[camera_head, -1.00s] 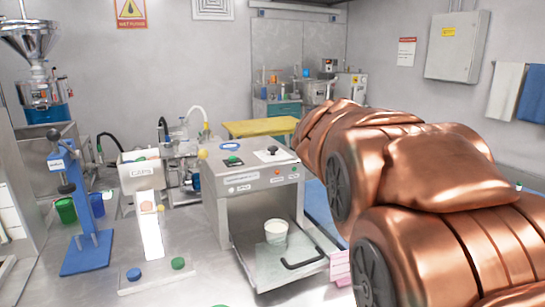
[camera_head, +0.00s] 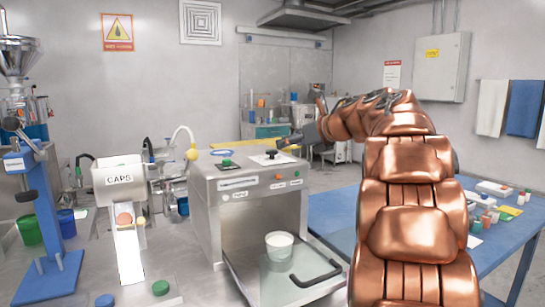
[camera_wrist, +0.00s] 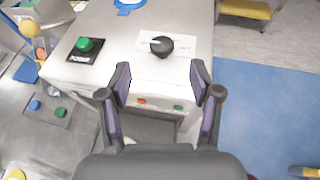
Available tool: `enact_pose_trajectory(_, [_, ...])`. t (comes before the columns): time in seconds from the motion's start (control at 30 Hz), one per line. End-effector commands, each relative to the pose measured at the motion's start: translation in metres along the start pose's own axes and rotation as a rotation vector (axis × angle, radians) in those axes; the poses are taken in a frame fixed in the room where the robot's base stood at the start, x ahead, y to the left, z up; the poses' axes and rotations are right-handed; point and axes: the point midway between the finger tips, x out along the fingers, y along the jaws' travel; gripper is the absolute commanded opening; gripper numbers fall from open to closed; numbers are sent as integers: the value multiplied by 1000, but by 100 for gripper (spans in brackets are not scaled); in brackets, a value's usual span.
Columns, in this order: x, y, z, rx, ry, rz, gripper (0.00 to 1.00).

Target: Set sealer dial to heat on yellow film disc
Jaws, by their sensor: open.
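The sealer (camera_head: 222,193) is a grey metal box with an open front. On its top a black dial (camera_head: 271,154) sits on a white plate; in the wrist view the dial (camera_wrist: 161,46) has its pale pointer toward the left. Markings around it are too small to read. I cannot identify a yellow film disc. My gripper (camera_wrist: 160,78) is open and empty, its fingers over the sealer's front top edge. The dial lies beyond the fingertips, not between them. In the head view my gripper (camera_head: 285,143) is just right of the dial.
A green button (camera_wrist: 85,44) and a blue ring (camera_wrist: 130,4) are on the sealer's top. A white cup (camera_head: 279,246) stands in the open front near a black handle (camera_head: 316,274). A caps dispenser (camera_head: 119,178) stands left. A blue table (camera_head: 335,207) is at right.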

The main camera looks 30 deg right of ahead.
Motion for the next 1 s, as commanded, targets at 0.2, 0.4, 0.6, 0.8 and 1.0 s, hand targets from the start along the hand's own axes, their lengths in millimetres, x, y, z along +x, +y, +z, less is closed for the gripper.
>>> enact_pose_trajectory(0.2, [17,-2,-6,-11,16,4,64])
enact_pose_trajectory(0.4, [47,-2,-6,-11,15,3,64])
enact_pose_trajectory(0.6, [70,-1,-6,-9,16,5,64])
enact_pose_trajectory(0.8, [78,0,-6,-9,13,3,64])
enact_pose_trajectory(1.0, [78,0,-5,-9,13,2,64])
